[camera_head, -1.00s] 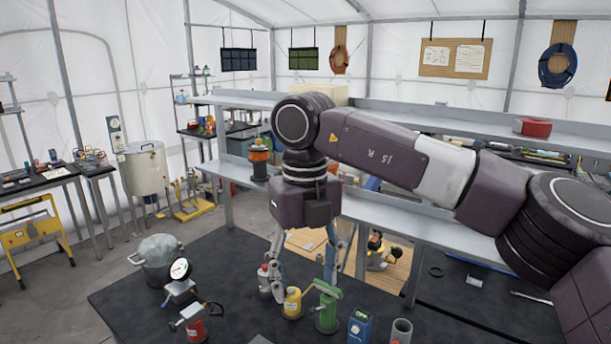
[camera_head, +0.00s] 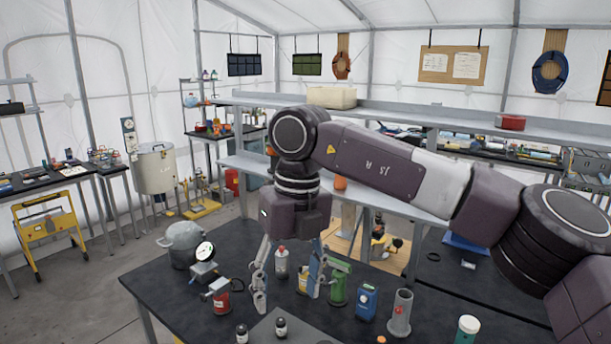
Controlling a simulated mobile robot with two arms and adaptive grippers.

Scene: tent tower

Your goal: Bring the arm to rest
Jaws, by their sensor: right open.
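My right arm reaches in from the right and its gripper (camera_head: 287,287) points down above the black table (camera_head: 225,262). Its two fingers are spread apart, with nothing visible held between them. A small grey bottle with a red top (camera_head: 281,262) shows between the fingers in the picture. I cannot tell whether the fingers touch any of these. My left gripper is not in view.
A grey pot (camera_head: 182,243), a dial gauge (camera_head: 204,252) and a red can (camera_head: 220,301) stand left of the gripper. A blue meter (camera_head: 366,301) and a grey cylinder (camera_head: 400,313) stand to its right. Two small dark bottles are nearer. Shelving (camera_head: 238,163) rises behind.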

